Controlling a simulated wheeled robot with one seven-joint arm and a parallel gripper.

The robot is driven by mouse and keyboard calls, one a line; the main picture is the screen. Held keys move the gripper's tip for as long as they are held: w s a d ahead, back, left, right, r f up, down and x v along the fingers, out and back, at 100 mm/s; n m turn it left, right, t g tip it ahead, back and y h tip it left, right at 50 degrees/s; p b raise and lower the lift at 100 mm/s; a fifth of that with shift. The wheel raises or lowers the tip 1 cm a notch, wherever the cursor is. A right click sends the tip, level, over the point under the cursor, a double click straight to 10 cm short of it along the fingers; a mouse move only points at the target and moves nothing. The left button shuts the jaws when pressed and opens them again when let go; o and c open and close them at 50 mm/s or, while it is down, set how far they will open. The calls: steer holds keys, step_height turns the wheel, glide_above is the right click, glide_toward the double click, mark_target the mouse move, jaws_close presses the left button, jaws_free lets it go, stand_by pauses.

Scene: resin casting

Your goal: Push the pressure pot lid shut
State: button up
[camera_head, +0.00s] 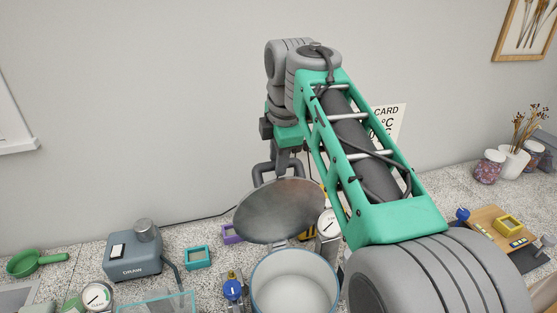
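The pressure pot (262,297) stands at the bottom middle, a round vessel with a pale inside and a blue-grey rim. Its lid (280,211), a dull grey disc, is raised and tilted up at the pot's far side, so the pot's mouth is open. My gripper (279,174) is dark grey and points down at the lid's upper edge, seemingly behind it. The lid hides the fingertips, so I cannot tell whether they touch it or how far apart they are.
A gauge (328,223) stands right of the lid, and a blue-handled valve (233,290) left of the pot. A grey pump box (133,257), a teal mould (197,258) and a clear box (158,304) are to the left. A wooden board (483,220) lies right. My arm covers the right middle.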

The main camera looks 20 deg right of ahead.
jaws_close()
stand_by(1.4)
